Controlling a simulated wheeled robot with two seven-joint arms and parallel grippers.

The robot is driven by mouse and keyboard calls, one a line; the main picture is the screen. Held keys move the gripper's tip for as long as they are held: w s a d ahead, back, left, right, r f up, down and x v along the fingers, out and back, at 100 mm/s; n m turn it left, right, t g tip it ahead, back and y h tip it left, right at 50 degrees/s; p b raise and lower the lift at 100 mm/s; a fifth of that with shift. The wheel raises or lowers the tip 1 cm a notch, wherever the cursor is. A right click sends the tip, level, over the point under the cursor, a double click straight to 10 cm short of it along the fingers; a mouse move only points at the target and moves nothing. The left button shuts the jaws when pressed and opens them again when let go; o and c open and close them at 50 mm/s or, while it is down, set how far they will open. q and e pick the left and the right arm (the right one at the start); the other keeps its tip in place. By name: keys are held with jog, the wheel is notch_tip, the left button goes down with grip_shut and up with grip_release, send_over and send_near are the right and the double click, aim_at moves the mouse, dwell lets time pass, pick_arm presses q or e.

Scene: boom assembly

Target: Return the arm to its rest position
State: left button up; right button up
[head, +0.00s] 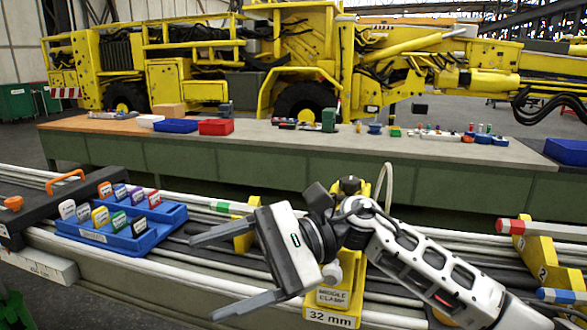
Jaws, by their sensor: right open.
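My right arm (425,262) reaches in from the lower right over the boom. Its gripper (208,278) points left with the two fingers spread wide and nothing between them. The gripper is in front of the yellow middle clamp (334,297), which carries a "32 mm" label, and my arm partly hides that clamp. The gripper looks apart from the clamp, though the exact gap cannot be told. My left gripper is not in view.
A blue tray (148,240) with labelled, coloured parts lies left of the fingers. A dark case with an orange handle (65,181) stands farther left. Pale hoses run along the boom. A yellow clamp (540,255) is at right. A long bench (275,140) and yellow machine stand behind.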

jog(key=w+d+f+n+t+h, duration=0.1)
jog(key=w+d+f+n+t, duration=0.15)
jog(key=f+n+t, duration=0.45)
jog(key=w+d+f+n+t+h, duration=0.1)
jog(key=w+d+f+n+t, duration=0.2)
jog(key=n+t, duration=0.75)
jog(key=w+d+f+n+t, duration=0.1)
jog(key=d+f+n+t, duration=0.5)
jog(key=n, duration=0.4)
jog(key=s+d+f+m+g+h, duration=0.3)
jog(key=s+d+f+m+h, duration=0.2)
jog(key=s+f+m, duration=0.3)
jog(key=s+d+f+m+g+h, duration=0.3)
jog(key=s+d+f+m+h, duration=0.2)
jog(key=f, duration=0.9)
jog(key=s+d+m, duration=0.2)
jog(key=s+m, duration=0.2)
jog(key=m, duration=0.2)
jog(key=shift+f+h, duration=0.35)
jog(key=shift+h, duration=0.05)
